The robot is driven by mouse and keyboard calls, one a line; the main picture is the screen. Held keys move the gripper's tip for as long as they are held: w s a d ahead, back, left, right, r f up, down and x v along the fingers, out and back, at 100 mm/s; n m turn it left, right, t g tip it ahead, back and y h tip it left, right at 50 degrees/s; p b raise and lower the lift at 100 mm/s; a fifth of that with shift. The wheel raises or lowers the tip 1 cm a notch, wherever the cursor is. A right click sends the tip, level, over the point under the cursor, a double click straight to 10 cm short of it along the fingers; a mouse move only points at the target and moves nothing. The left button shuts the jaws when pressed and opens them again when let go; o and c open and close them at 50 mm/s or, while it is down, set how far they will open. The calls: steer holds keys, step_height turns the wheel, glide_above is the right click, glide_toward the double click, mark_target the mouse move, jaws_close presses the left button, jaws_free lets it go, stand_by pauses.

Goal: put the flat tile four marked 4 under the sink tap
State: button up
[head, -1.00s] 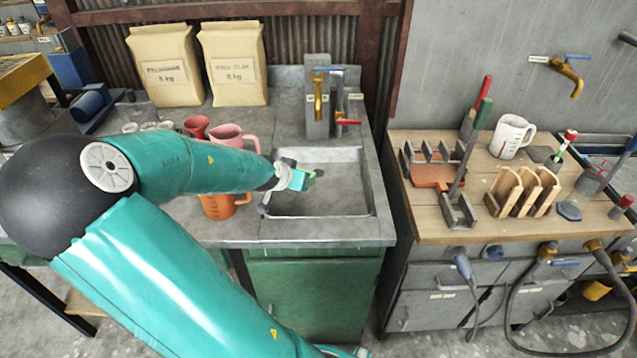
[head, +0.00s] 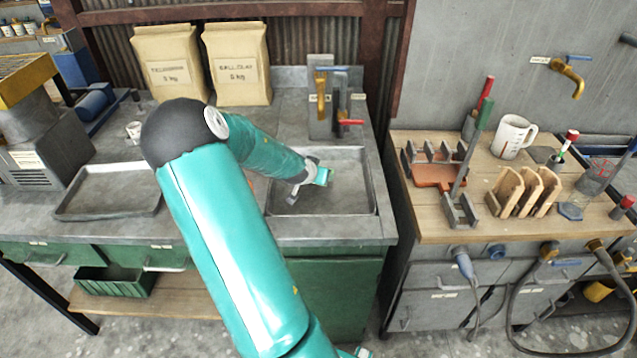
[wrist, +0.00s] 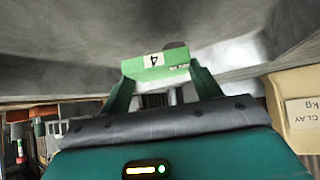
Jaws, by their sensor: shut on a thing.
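My gripper (head: 320,177) is over the sink basin (head: 350,197), left of its middle in the head view. In the head view I cannot make out the tile clearly. The brass sink tap (head: 320,95) stands behind the basin, higher than my gripper. A dark tap with a red handle (head: 350,122) is just to its right.
A shallow grey tray (head: 108,190) lies on the counter to the left. Two paper sacks (head: 170,70) stand at the back. A wooden bench (head: 450,232) on the right carries racks and a white jug (head: 513,137). My arm hides the counter left of the sink.

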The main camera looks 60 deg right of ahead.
mark_target(318, 190)
steer(key=shift+d+f, duration=0.45)
steer(key=shift+f, duration=0.05)
steer(key=shift+d+f, duration=0.1)
steer(key=shift+f, duration=1.55)
steer(key=shift+w, duration=0.1)
steer(key=shift+f, duration=0.15)
steer(key=o, duration=1.2)
steer(key=shift+c, duration=0.2)
steer(key=shift+r, duration=0.2)
steer(key=v, duration=1.2)
